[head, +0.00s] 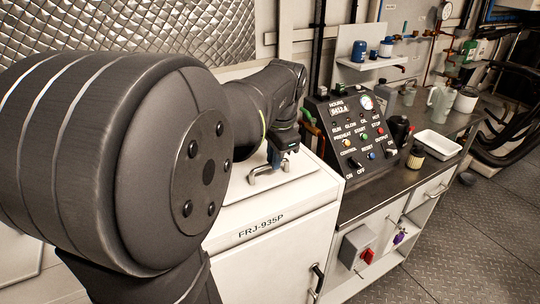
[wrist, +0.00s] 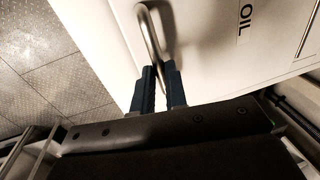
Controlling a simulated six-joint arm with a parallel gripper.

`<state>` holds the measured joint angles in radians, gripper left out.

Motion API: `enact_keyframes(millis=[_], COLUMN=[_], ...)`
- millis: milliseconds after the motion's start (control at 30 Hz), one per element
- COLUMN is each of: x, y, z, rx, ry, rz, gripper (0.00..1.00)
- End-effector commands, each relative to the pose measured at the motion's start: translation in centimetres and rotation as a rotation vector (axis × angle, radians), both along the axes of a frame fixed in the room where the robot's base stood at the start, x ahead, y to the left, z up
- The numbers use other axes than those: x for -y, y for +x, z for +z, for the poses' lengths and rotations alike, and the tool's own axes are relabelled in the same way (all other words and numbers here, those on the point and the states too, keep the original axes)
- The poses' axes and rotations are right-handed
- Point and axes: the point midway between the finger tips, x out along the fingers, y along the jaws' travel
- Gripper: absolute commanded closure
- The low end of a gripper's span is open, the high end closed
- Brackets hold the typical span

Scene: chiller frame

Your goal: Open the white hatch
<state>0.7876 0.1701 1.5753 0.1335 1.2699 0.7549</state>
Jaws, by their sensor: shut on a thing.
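The white hatch (head: 306,177) is on top of the white cabinet marked FRJ-935P, and appears closed or nearly so. Its silver loop handle (head: 262,173) stands up from the panel. In the wrist view the white hatch panel (wrist: 200,45) carries the word OIL, and the handle (wrist: 149,32) runs down between my fingers. My gripper (head: 276,158) is shut on the handle, with its dark blue fingers (wrist: 158,88) on either side of the bar. The part of the handle between the fingers is partly hidden. My arm covers the left part of the cabinet in the head view.
A dark control panel (head: 352,138) with switches and a gauge stands right of the cabinet. A steel bench (head: 388,192) beyond it bears a white tray (head: 437,145), jugs and jars. A wall shelf (head: 371,63) holds blue-capped containers. Tread-plate floor (head: 450,245) is clear at front right.

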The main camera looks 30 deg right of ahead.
Motion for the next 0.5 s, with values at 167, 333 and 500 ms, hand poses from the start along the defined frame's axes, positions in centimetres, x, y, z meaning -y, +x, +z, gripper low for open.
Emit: enact_keyframes(millis=[167,333,500], x=[0.0,0.0,0.0], y=[0.4,1.1,1.9], z=[1.0,2.9,5.4], rx=[-0.076,-0.215,-0.241], ry=[0.0,-0.001,-0.003], rz=[0.003,0.004,-0.001], gripper=[1.0,1.0,1.0])
